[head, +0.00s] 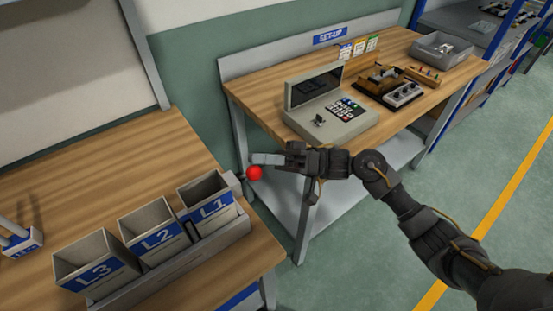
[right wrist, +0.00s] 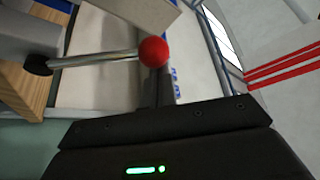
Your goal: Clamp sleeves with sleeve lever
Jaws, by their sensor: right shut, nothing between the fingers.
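The lever's round red knob (head: 254,173) shows in the head view between the left bench and the set-up bench. In the right wrist view the red knob (right wrist: 153,52) sits at the end of a shiny metal rod (right wrist: 95,60), which comes out of a dark round joint (right wrist: 38,66) at the left. My right gripper (head: 262,158) is shut and empty. Its tip is close beside the knob, just above it in the head view; I cannot tell whether they touch. No sleeves can be made out. My left gripper is not in view.
Three bins, L1 (head: 212,208), L2 (head: 158,238) and L3 (head: 97,268), stand on the left wooden bench (head: 105,150). A grey keypad device (head: 335,122) and a grey bin (head: 440,48) stand on the set-up bench (head: 395,128). The floor (head: 375,255) at the right is clear.

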